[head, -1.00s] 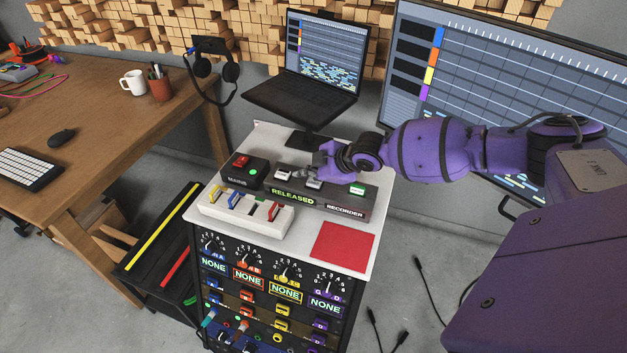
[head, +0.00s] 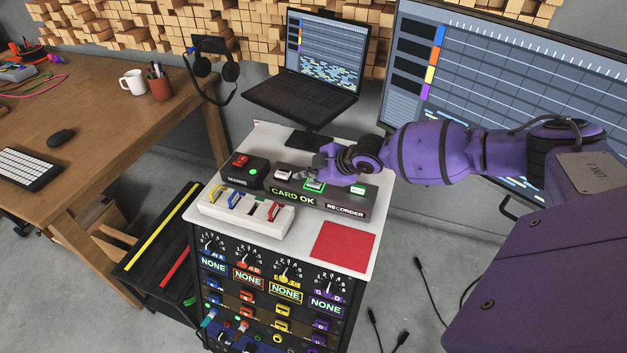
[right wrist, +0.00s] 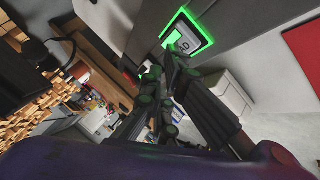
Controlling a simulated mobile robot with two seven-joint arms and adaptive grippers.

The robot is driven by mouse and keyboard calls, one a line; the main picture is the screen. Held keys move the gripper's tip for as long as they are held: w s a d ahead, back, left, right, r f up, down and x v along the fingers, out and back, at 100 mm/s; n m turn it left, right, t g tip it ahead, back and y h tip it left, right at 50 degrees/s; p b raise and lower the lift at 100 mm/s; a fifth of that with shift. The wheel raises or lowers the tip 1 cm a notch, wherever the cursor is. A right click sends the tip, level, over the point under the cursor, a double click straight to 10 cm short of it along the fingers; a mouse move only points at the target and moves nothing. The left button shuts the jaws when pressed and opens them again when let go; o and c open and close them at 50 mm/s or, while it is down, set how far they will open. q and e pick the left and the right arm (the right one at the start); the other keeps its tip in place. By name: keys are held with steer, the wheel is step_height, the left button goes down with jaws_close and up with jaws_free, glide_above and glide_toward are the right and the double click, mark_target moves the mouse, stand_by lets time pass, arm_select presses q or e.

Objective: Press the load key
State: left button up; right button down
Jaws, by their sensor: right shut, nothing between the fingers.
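The recorder box (head: 330,203) stands on the white top of the rack cart, with a lit display reading CARD OK. It carries a row of pale keys: a left key (head: 283,174), a middle key (head: 314,186) and a right key (head: 357,190). The middle key has a green glowing border, which also shows large in the right wrist view (right wrist: 188,36). My left gripper is out of view.
Left of the recorder is a black box with a red switch (head: 241,160). In front are a pale box with coloured levers (head: 240,210) and a red mat (head: 343,246). A laptop (head: 305,95) stands behind; a large monitor (head: 510,90) is behind my right arm.

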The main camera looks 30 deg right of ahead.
mark_target(309, 184)
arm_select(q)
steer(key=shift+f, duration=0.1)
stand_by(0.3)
arm_select(e)
steer(key=shift+r, duration=0.25)
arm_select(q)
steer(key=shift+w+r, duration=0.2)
arm_select(e)
steer(key=shift+r, duration=0.2)
